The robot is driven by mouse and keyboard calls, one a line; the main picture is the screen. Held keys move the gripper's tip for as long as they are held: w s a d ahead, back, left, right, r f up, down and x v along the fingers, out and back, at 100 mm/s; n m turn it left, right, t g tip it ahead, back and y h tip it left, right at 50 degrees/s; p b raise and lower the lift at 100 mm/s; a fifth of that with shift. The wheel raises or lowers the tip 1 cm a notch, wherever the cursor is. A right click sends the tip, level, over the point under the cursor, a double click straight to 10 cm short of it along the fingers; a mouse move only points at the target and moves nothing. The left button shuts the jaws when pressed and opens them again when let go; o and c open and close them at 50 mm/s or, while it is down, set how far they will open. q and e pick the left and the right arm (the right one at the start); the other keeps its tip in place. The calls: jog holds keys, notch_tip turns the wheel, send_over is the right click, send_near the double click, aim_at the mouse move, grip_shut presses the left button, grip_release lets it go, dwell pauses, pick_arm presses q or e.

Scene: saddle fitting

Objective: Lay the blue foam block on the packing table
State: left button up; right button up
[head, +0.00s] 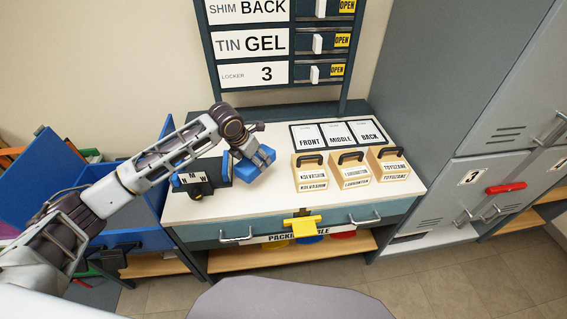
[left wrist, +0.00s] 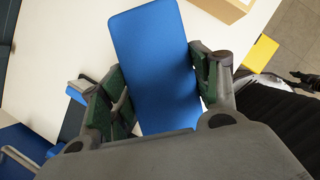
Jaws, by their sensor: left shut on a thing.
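The blue foam block (head: 245,170) is in my left gripper (head: 258,160), over the left part of the packing table (head: 262,206). In the left wrist view the block (left wrist: 157,65) stands out between the two green-padded fingers of the left gripper (left wrist: 163,90), which is shut on it. The white table top (left wrist: 72,30) lies beneath it. I cannot tell whether the block touches the top.
Several wooden boxes with dark handles (head: 353,170) stand to the right, before the FRONT, MIDDLE and BACK cards (head: 340,136). Bare table top lies in front. A blue bin (head: 150,212) adjoins the left side.

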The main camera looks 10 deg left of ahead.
aim_at(246, 165)
pick_arm(q)
jog(key=shift+f, duration=3.05)
jog(key=shift+f, duration=1.85)
jog(key=shift+f, duration=0.15)
jog(key=o, duration=1)
jog(key=shift+v, duration=6.15)
